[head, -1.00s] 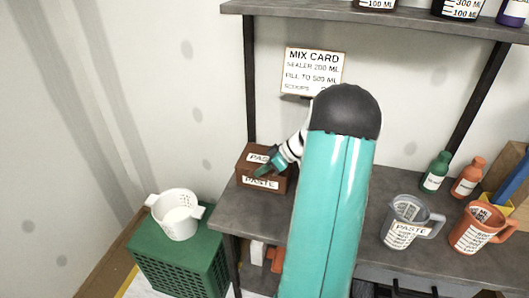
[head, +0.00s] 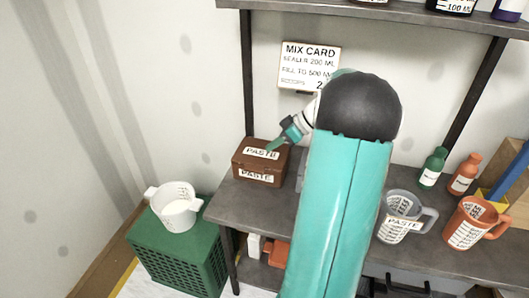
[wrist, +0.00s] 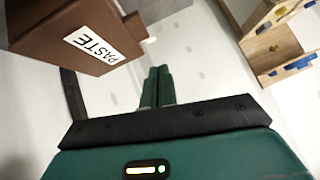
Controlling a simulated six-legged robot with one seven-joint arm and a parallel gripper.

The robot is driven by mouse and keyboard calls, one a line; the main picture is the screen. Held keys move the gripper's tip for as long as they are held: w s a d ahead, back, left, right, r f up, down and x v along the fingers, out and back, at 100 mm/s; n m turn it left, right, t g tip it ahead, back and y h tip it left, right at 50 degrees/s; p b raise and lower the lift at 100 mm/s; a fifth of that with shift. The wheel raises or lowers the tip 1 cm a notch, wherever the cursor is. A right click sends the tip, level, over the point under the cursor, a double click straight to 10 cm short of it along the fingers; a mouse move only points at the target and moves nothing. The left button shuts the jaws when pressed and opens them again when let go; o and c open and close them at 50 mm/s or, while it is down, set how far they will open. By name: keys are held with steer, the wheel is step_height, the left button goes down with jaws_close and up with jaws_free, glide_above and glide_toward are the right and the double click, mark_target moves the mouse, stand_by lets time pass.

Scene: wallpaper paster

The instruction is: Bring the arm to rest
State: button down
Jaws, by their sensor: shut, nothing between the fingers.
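My teal arm with a dark grey joint rises through the middle of the head view and hides part of the bench behind it. My gripper (head: 275,146) shows small to the left of that joint, in front of the brown box marked PASTE (head: 258,176) and at about the height of its top in the picture. In the wrist view my gripper's two green fingers (wrist: 157,87) are together with nothing between them. The brown PASTE box (wrist: 85,45) fills the upper left there, apart from the fingers.
A grey bench (head: 235,208) carries a grey PASTE jug (head: 393,230), an orange jug (head: 467,228), a green bottle (head: 432,167) and an orange bottle (head: 464,174). A white bucket (head: 177,212) stands on a green crate (head: 160,262) at left. A mix card (head: 308,66) hangs behind.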

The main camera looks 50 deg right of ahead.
steer(key=shift+a+v, duration=0.25)
steer(key=shift+v, duration=0.85)
steer(key=shift+r, duration=0.1)
steer(key=a+r+m+g+h, duration=0.1)
steer(key=a+r+g, duration=0.15)
steer(key=a, duration=0.85)
steer(key=a+r+g+h, duration=0.15)
steer(key=a+r, duration=0.25)
steer(key=a, duration=0.7)
steer(key=s+a+m+t+h, duration=0.2)
steer(key=s+a+m+h, duration=0.1)
steer(key=s+a, duration=0.8)
steer(key=a+r, duration=0.1)
steer(key=a, duration=0.4)
steer(key=shift+s+t+h, duration=0.2)
steer(key=shift+t+h, duration=0.1)
steer(key=shift+h, duration=0.05)
steer(key=shift+a, duration=0.15)
